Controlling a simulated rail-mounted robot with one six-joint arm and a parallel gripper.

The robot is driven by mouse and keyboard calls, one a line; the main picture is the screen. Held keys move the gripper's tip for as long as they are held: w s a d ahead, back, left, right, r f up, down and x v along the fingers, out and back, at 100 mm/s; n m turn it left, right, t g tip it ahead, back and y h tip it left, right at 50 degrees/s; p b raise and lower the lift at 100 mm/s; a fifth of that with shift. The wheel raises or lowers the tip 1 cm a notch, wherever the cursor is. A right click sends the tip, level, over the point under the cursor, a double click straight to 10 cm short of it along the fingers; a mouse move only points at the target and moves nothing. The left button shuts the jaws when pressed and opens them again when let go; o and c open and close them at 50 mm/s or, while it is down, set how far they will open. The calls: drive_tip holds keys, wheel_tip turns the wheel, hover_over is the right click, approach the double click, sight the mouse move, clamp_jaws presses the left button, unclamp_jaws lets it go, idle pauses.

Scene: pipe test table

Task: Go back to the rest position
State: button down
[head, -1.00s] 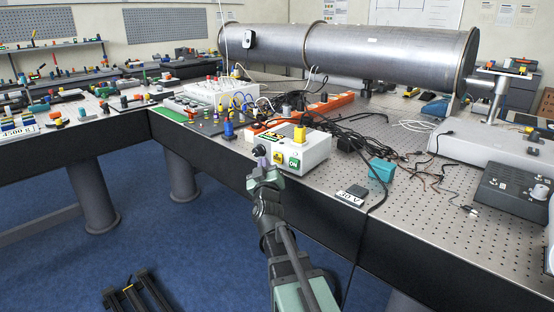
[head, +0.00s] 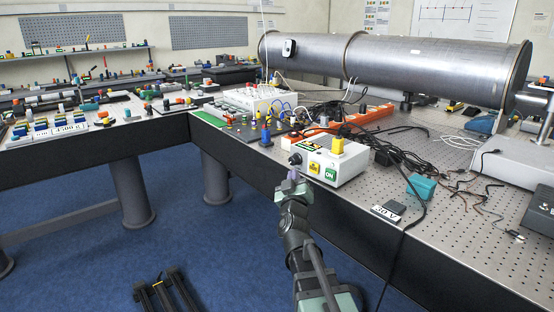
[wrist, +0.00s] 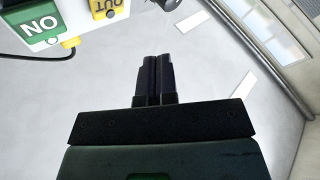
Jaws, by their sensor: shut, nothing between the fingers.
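My gripper (head: 292,178) is in front of the white power box (head: 348,169), just below and in front of its black knob (head: 295,159). In the wrist view my gripper's dark fingers (wrist: 153,80) are together with nothing between them. The box has a green ON button (head: 331,174) and a yellow button (head: 314,168), with a yellow block (head: 338,147) on top. The wrist view shows the green ON button (wrist: 40,29), the yellow OUT button (wrist: 106,8) and part of the knob (wrist: 168,4) upside down. The fingers appear apart from the box.
The perforated table (head: 465,225) carries a large metal cylinder (head: 430,62), loose black cables (head: 400,158), a teal block (head: 421,187) and a 30 V label (head: 385,214). A blue-and-yellow piece (head: 266,136) stands left of the box.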

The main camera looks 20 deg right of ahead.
drive_tip(key=s+a+f+g+y, duration=0.3)
drive_tip(key=a+f+g+y, duration=0.6)
drive_tip(key=f, duration=0.6)
drive_tip(key=s+a+f+m+g, duration=0.1)
drive_tip(key=s+a+f+g, duration=0.3)
drive_tip(key=s, duration=0.4)
drive_tip(key=s+a+f+g, duration=0.25)
drive_tip(key=s+g, duration=0.25)
drive_tip(key=s, duration=0.3)
wheel_tip(320, 180, up, 17)
drive_tip(key=s+a+g+p, duration=0.1)
drive_tip(key=a+p, duration=0.1)
drive_tip(key=p, duration=1.6)
drive_tip(key=shift+s+n, duration=0.3)
